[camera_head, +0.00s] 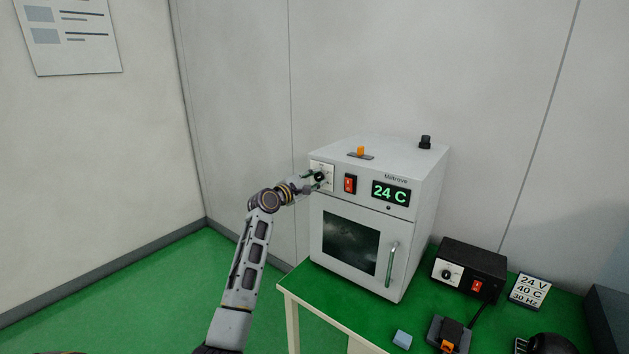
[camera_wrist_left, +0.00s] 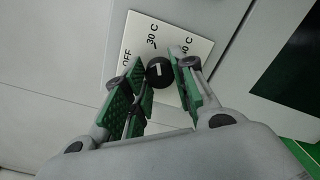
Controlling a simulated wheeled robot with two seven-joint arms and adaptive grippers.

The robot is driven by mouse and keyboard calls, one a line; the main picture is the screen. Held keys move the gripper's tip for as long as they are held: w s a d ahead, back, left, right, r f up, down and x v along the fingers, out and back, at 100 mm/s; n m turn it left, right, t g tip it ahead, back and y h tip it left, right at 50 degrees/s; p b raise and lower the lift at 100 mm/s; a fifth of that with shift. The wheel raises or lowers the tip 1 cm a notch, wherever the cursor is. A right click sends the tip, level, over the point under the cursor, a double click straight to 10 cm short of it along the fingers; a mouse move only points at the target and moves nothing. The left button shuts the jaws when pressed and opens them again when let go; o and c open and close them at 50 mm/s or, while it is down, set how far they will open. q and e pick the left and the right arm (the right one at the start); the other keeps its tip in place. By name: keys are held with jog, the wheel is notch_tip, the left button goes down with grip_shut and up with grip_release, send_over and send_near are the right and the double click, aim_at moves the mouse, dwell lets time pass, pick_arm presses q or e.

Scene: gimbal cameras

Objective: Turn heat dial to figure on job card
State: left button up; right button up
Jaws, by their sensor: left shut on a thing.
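The white oven (camera_head: 365,225) stands on the green-topped table, its display (camera_head: 390,193) reading 24 C. Its heat dial is a black knob (camera_wrist_left: 159,71) on a white scale plate (camera_wrist_left: 143,36) at the upper left of the front. The labels OFF and 30 C show; another label ending in 0 C is partly covered by a finger. The knob has a white mark; its exact setting is unclear. My left gripper (camera_head: 318,180) is shut on the knob, green pads at either side. The job card (camera_head: 530,289) reads 24 V, 40 C, 30 Hz. My right gripper is out of view.
A red switch (camera_head: 350,184) sits just right of the dial. An orange control (camera_head: 361,151) and a black knob (camera_head: 425,142) are on the oven top. A black power box (camera_head: 470,265) stands right of the oven. A blue block (camera_head: 402,340) lies in front.

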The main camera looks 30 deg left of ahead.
pick_arm(q)
jog(key=m, duration=1.1)
dwell(0.3)
jog(key=shift+f, duration=0.1)
dwell(0.3)
jog(key=o, duration=1)
jog(key=shift+o, duration=0.2)
jog(key=shift+s, duration=0.1)
jog(key=s+a, duration=0.1)
jog(key=s, duration=1)
jog(key=shift+s+r, duration=0.3)
jog(key=shift+s, duration=0.05)
jog(key=shift+a, duration=0.1)
